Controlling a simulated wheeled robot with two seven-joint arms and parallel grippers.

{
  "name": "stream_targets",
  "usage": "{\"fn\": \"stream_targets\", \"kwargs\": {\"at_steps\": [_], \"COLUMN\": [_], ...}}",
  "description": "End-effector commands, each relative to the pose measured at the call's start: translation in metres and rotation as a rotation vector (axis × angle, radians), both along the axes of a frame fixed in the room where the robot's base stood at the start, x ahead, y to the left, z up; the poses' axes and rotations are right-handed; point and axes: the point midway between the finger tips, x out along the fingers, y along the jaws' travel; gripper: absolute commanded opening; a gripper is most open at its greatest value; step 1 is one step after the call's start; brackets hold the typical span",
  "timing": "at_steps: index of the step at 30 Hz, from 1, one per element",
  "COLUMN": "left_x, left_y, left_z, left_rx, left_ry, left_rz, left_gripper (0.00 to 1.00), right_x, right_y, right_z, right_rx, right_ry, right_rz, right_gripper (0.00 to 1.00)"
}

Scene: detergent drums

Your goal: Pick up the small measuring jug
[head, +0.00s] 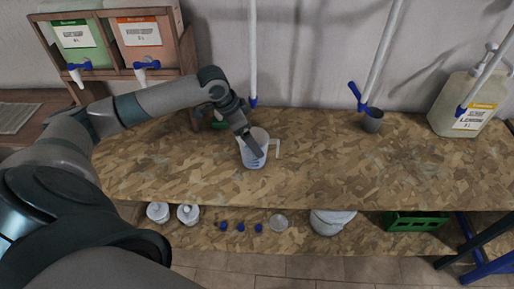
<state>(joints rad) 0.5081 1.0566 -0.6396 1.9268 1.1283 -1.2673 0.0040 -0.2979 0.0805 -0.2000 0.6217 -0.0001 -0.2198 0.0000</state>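A clear measuring jug (256,160) with blue markings and a handle on its right side stands on the chipboard worktop, near the middle. My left gripper (252,146) reaches down to it from the upper left. A dark finger overlaps the jug's rim and opening. I cannot tell whether the fingers are apart or closed on the jug's wall, and part of the rim is hidden behind them. My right gripper is not in view.
A large lemon jug (467,105) stands at the far right. Drums with taps sit in a wooden rack (114,45) at the upper left. The worktop's (325,172) front and middle are clear. A lower shelf holds white tubs, blue caps and a green crate (414,222).

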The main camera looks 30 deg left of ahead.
Motion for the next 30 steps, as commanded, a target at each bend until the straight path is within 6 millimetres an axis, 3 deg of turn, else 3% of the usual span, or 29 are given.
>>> {"fn": "stream_targets", "kwargs": {"at_steps": [5, 17, 30], "left_x": [0.002, 0.003, 0.015], "left_y": [-0.002, -0.003, -0.014], "left_z": [-0.010, -0.012, -0.055], "left_rx": [0.001, 0.000, -0.001], "left_ry": [0.002, 0.001, 0.003], "left_rz": [-0.001, 0.000, 0.000], "left_gripper": [0.94, 0.94, 0.94], "right_x": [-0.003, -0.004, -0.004], "right_y": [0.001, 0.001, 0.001], "right_z": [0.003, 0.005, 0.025], "right_rx": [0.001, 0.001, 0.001], "right_ry": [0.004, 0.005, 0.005], "right_rz": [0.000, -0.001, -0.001], "right_gripper": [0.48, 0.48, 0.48]}}
